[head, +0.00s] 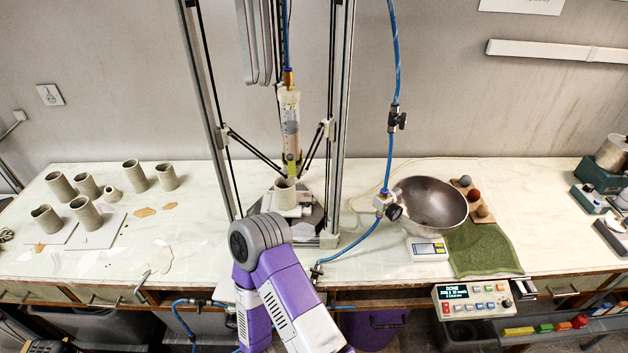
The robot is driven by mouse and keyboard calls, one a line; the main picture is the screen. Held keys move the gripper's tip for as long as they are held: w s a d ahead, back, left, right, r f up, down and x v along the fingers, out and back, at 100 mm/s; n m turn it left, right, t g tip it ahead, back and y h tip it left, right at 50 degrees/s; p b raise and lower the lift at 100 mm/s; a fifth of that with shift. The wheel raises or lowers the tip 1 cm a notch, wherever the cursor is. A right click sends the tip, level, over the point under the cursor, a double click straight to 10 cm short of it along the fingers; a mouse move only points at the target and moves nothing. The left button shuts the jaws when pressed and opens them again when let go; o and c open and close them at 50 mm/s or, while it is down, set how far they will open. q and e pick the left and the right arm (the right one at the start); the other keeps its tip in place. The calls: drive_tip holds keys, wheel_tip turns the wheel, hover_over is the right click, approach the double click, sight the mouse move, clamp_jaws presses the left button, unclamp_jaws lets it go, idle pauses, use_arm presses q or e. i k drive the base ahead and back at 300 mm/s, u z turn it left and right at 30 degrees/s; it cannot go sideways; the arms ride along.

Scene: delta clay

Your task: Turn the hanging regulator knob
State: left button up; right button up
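The hanging regulator (381,203) is a small pale body on a blue air hose, in front of the table's middle right. Its round black knob (394,212) faces right and toward me, overlapping the left rim of the metal bowl in the picture. Whether the knob is turned cannot be told. One of my purple arms rises from the bottom middle, its dark grey joint left of and below the regulator. Neither gripper can be made out, and nothing is seen touching the knob.
A black inline valve (397,121) sits higher on the hose. The steel bowl (432,203) is close behind the knob. A delta clay printer (289,130) stands left, with a clay cup (285,194). A control box (472,298) is at the front edge. Several clay cylinders stand far left.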

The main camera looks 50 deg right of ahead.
sight(398, 191)
drive_tip(key=u, duration=1.45)
drive_tip(key=k, duration=2.8)
drive_tip(key=z, duration=1.7)
